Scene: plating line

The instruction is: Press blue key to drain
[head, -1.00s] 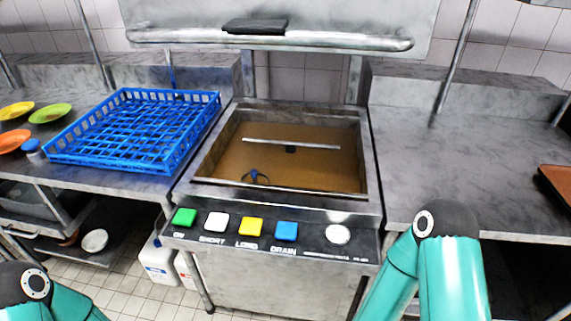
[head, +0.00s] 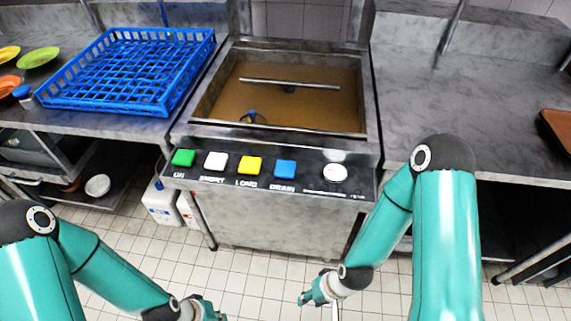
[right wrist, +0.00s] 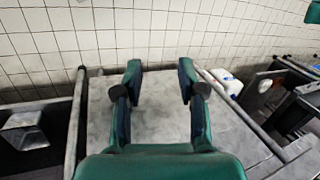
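The blue key (head: 285,168) sits on the front panel of the washing machine, above the label DRAIN. Left of it are the yellow key (head: 250,165), the white key (head: 215,161) and the green key (head: 183,158). The machine's basin holds brown water (head: 300,105). My right gripper (head: 308,297) is in front of the machine, below the panel and apart from the key. In the right wrist view its two fingers (right wrist: 160,85) are spread with nothing between them. My left gripper (head: 212,314) is at the bottom edge, partly cut off; its fingers cannot be made out.
A blue rack (head: 128,75) lies on the left counter near coloured plates (head: 37,58). A round white knob (head: 334,173) is right of the blue key. The right counter (head: 470,100) is mostly clear, with a brown tray (head: 557,128) at its edge. White jugs (head: 160,203) stand on the floor.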

